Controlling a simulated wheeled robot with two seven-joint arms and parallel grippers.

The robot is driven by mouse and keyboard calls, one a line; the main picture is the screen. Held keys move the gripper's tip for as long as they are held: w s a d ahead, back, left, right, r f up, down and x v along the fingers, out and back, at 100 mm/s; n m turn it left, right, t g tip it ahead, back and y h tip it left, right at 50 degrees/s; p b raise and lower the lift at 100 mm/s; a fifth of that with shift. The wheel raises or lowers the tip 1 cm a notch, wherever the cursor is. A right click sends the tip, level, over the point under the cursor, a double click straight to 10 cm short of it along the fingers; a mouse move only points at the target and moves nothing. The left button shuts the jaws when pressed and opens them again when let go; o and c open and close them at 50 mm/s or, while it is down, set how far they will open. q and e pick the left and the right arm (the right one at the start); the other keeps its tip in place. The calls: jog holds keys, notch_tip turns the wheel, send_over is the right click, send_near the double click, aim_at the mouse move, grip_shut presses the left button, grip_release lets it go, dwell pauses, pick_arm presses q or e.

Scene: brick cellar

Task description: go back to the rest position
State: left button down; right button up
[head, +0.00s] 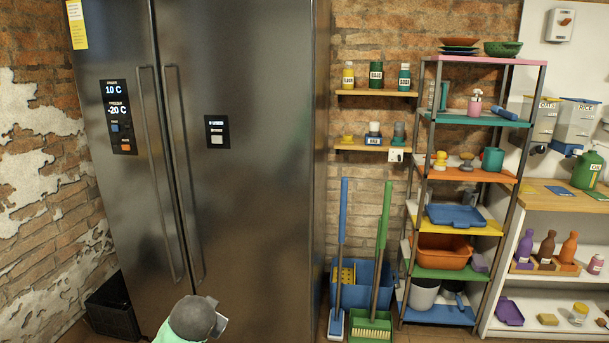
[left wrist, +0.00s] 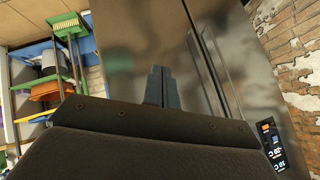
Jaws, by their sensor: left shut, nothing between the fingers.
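My left gripper (left wrist: 162,88) shows in the left wrist view, with its two dark fingers together and nothing between them. It points toward the steel fridge, whose doors fill much of that view and appear upside down. I cannot tell the exact gap between fingertips and fridge. In the head view, a grey rounded part of my arm shows at the bottom edge in front of the fridge (head: 245,200); no fingers are visible there. My right gripper is in neither view.
A shelf rack (head: 430,150) with coloured shelves stands right of the fridge. A black crate (head: 112,308) sits on the floor at left. A white shelf unit (head: 497,285) stands far right.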

pick_arm(q)
jog(key=s+d+f+n+g+h, duration=0.1)
jog(key=s+f, duration=0.5)
jog(key=s, duration=0.7)
jog(key=s+d+f+g+h+p, duration=0.1)
jog(key=s+d+f+g, duration=0.2)
jog(key=s, duration=1)
jog(key=s+d+f+n+g+h+p, duration=0.1)
jog(key=s+d+f+g, duration=0.2)
jog(key=s+d+f, duration=0.3)
jog(key=s+f, duration=0.4)
jog(key=s, duration=0.3)
jog(key=shift+d+f+n+h, duration=0.2)
jog(key=shift+f+n+h, duration=0.1)
jog(key=shift+h, duration=0.1)
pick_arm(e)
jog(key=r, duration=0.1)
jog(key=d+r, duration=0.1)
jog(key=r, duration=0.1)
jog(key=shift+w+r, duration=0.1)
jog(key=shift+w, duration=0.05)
